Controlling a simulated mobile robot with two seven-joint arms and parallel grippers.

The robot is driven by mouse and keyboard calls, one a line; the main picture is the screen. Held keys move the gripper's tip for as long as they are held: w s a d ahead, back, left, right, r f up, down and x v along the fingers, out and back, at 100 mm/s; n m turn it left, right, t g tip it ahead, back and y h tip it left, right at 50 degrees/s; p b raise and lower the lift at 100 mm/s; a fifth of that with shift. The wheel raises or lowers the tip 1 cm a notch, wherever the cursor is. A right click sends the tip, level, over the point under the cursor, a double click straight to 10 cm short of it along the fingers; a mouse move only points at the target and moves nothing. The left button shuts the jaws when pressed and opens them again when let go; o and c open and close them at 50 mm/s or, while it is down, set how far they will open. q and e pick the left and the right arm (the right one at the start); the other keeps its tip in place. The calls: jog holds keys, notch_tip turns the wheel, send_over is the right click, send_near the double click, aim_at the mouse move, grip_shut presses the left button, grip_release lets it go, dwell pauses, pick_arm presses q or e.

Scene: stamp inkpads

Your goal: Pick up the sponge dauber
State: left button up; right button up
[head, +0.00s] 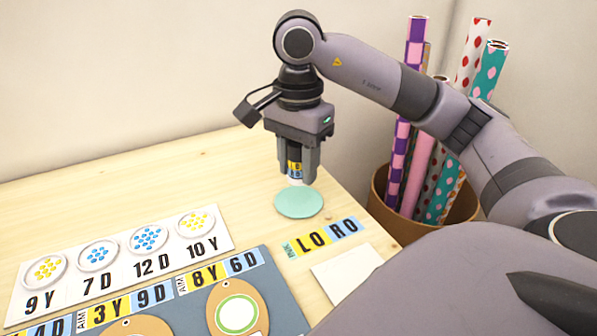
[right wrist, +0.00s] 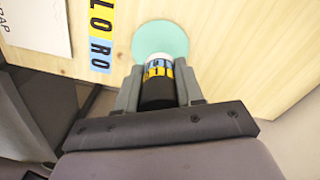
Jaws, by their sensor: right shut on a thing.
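My right gripper (head: 297,168) is shut on the sponge dauber (head: 294,170), a small upright cylinder with a black body, a yellow and blue label band and a white lower end. In the right wrist view the dauber (right wrist: 157,82) sits between the two fingers of the gripper (right wrist: 157,88). The dauber is over the far edge of a round teal pad (head: 299,203) on the wooden table; I cannot tell whether its white end touches the pad. The pad also shows in the right wrist view (right wrist: 160,36). My left gripper is not in view.
A white card with dotted discs (head: 125,277) and a blue-grey board (head: 277,300) lie at left and front. A bin of wrapping rolls (head: 377,185) stands at right.

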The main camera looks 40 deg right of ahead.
notch_tip(320, 180, up, 8)
jog(key=p, duration=0.4)
jog(key=shift+r, duration=0.2)
pick_arm(q)
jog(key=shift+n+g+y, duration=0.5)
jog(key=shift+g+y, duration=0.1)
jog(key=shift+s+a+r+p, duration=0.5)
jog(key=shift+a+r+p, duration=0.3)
jog(key=shift+p, duration=0.3)
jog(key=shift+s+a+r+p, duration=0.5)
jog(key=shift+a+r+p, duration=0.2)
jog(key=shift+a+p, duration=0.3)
pick_arm(e)
notch_tip(320, 180, up, 7)
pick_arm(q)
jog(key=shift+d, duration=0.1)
